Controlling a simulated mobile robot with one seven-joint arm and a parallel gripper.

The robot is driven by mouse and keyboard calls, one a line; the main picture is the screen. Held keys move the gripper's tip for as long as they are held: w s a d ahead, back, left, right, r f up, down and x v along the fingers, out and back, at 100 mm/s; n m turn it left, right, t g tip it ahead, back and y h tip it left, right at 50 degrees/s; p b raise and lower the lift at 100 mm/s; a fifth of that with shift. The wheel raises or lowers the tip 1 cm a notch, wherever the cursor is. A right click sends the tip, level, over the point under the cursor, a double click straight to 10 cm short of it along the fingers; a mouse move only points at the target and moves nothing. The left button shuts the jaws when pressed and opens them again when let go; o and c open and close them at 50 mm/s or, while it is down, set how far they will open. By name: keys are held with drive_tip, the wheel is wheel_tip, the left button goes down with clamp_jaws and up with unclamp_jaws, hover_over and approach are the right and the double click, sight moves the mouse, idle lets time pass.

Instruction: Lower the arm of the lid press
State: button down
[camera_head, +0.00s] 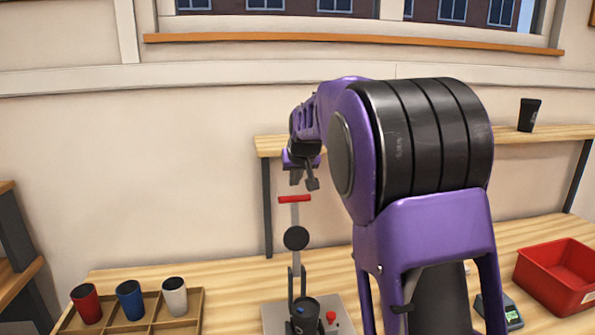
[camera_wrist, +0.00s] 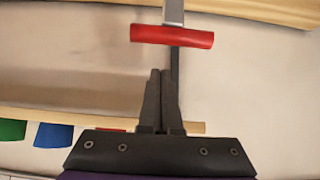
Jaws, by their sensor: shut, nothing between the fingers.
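The lid press stands on the table with its grey arm (camera_head: 296,215) raised nearly upright. A red crossbar handle (camera_head: 294,199) tops the arm, and a black disc (camera_head: 296,238) sits partway down it. A dark cup (camera_head: 304,312) stands in the press base (camera_head: 275,319). My gripper (camera_head: 312,184) is shut and empty, just above the handle in the head view. In the wrist view the closed fingertips (camera_wrist: 160,73) point toward the red handle (camera_wrist: 172,35), with a visible gap between them.
A wooden tray (camera_head: 187,326) with red, blue and white cups stands left of the press. A red bin (camera_head: 558,276) and a small device with a green display (camera_head: 510,312) are at right.

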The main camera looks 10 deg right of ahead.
drive_tip(key=shift+s+f, duration=1)
drive_tip(key=shift+s, duration=0.2)
drive_tip(key=shift+s+f+b, duration=0.1)
drive_tip(key=shift+b, duration=0.35)
